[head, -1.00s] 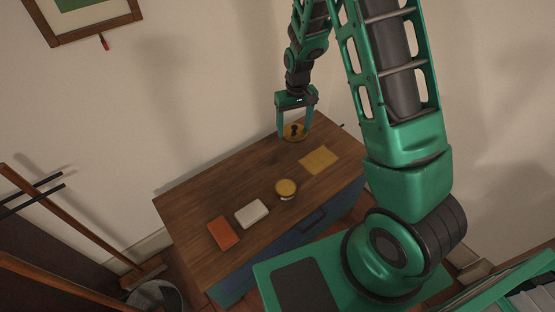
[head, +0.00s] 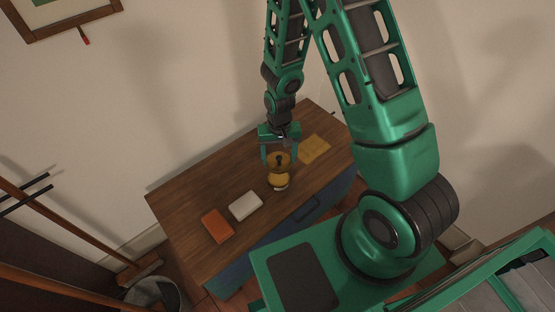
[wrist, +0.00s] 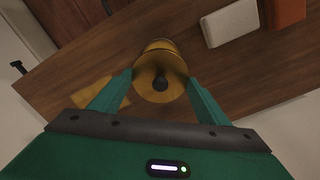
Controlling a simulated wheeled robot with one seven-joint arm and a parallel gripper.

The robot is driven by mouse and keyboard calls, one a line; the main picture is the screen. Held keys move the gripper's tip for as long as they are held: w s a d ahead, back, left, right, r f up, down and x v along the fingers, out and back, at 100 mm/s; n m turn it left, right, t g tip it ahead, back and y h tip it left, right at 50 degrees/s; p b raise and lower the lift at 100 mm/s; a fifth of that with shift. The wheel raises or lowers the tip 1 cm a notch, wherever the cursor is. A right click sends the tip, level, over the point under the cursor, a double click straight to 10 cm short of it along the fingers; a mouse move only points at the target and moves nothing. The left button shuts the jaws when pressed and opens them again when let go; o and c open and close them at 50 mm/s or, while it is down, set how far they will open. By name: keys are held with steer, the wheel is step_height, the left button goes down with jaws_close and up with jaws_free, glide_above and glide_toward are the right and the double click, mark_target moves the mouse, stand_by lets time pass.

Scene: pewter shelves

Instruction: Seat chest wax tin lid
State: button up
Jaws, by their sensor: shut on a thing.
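The wax tin lid is a brass-yellow disc with a dark knob (head: 279,158), and it also shows in the wrist view (wrist: 150,88). My gripper (head: 279,159) is shut on the lid and holds it over the chest top. I cannot tell whether lid and tin touch. The chest (head: 190,200) has a brown wooden top and a blue front.
A yellow cloth (head: 314,148) lies right of the tin. A white block (head: 245,205) and an orange block (head: 217,226) lie to its left. The left part of the chest top is clear. A bin (head: 150,296) stands on the floor at lower left.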

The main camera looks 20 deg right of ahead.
mark_target(279, 177)
steer(key=shift+s+a+f, duration=0.2)
steer(key=shift+s+f, duration=0.3)
steer(key=shift+f, duration=3.05)
steer(key=shift+f, duration=0.55)
steer(key=o, duration=1.1)
steer(key=shift+r, duration=3.5)
